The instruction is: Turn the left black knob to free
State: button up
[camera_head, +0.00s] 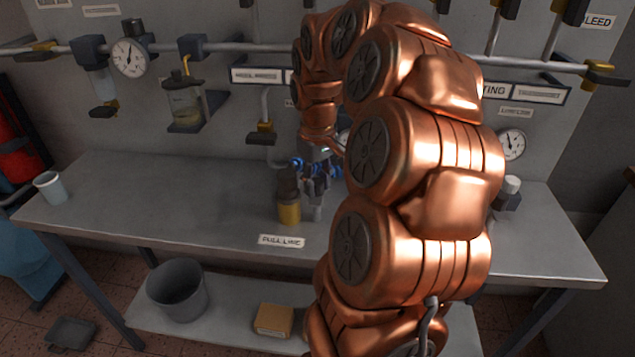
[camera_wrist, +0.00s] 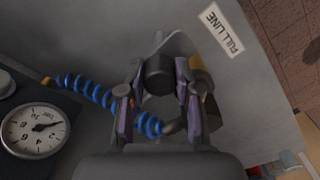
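A black knob (camera_head: 288,183) sits atop a yellow-based fitting (camera_head: 289,211) near the front of the bench, left of my arm. In the wrist view the round end of the black knob (camera_wrist: 159,74) lies between the fingers of my gripper (camera_wrist: 159,88). The fingers are spread, one on each side, with narrow gaps visible; I cannot tell whether either touches. In the head view my gripper (camera_head: 316,196) is close beside the knob, partly covered by my arm. The knob's setting marks are not readable.
A blue coiled hose (camera_wrist: 85,87) runs beside the fingers, with a gauge (camera_wrist: 35,130) at left. A "FULL LINE" label (camera_head: 281,241) marks the bench's front edge. A cup (camera_head: 50,188) stands far left. Pipes and valves line the wall.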

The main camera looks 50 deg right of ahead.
aim_at(316, 182)
jog(key=o, duration=0.5)
jog(key=shift+c, duration=0.2)
jog(key=shift+r, duration=0.1)
notch_tip(316, 182, up, 12)
dwell(0.4)
jog(key=shift+a, duration=0.15)
dwell(0.5)
jog(key=s+a+f+n+p, duration=0.1)
jog(key=s+a+f, duration=0.1)
jog(key=a, duration=0.7)
jog(key=s+a+f+n+p, duration=0.1)
jog(key=a+p, duration=0.1)
jog(key=a, duration=0.6)
jog(key=s+a+f+g+p, duration=0.1)
jog(key=s+a+f, duration=0.3)
jog(key=s, duration=0.3)
jog(key=s+a+f+p, duration=0.1)
jog(key=s+a+f, duration=0.2)
jog(key=s+a, duration=0.3)
jog(key=shift+s+f+g+p, duration=0.3)
jog(key=shift+s+f+g, duration=0.1)
jog(key=shift+s, duration=0.1)
